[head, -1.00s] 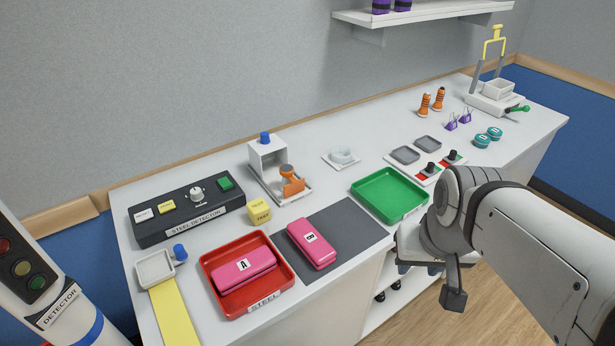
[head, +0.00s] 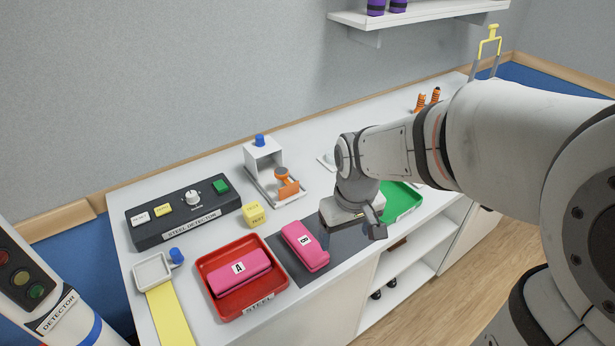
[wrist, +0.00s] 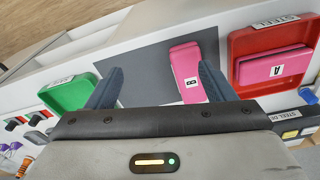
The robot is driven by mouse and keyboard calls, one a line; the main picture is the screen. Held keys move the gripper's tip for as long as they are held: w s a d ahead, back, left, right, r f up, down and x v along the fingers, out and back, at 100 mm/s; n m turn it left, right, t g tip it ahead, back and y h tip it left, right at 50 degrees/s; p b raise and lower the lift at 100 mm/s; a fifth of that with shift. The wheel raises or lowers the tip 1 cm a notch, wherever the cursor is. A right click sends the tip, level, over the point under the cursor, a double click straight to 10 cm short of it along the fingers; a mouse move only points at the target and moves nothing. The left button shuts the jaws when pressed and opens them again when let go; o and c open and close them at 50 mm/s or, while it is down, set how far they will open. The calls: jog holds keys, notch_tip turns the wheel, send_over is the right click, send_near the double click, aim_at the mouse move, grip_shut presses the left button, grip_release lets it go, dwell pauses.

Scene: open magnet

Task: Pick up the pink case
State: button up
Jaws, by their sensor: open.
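Two pink cases are in view. The case marked B (head: 305,246) lies on the dark grey mat (head: 285,262); it also shows in the wrist view (wrist: 184,57). The case marked A (head: 240,273) lies in the red STEEL tray (head: 211,298), also seen in the wrist view (wrist: 275,68). My gripper (head: 345,232) is to the right of case B in the head view, above the mat's right part. In the wrist view my gripper (wrist: 158,82) is open and empty, with case B beyond the fingers, close to the right one.
A green tray (head: 402,203) is partly hidden behind my arm. The steel detector box (head: 185,213), a yellow cube (head: 254,214) and an orange-handled device (head: 287,184) stand behind the mat. A white square dish (head: 153,270) is left of the red tray.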

aim_at(314, 251)
jog(key=w+a+f, duration=0.1)
jog(key=w+a+f+n, duration=0.1)
jog(key=a, duration=0.1)
jog(key=w+a+f+n+g+p, duration=0.1)
jog(key=f, duration=0.1)
jog(key=shift+w+a+f, duration=0.1)
jog(key=shift+w+a, duration=0.1)
jog(key=shift+a, duration=0.2)
jog(key=shift+n, duration=0.3)
jog(key=shift+w+a+f+p, duration=0.1)
jog(key=shift+a+f+p, duration=0.1)
jog(key=shift+f, duration=1.15)
jog(key=shift+w+a+f+p, duration=0.1)
jog(key=shift+a+f+p, duration=0.15)
jog(key=shift+f, duration=1.1)
jog(key=shift+a+f+p, duration=0.2)
jog(key=shift+f, duration=1.15)
jog(key=c, duration=1.1)
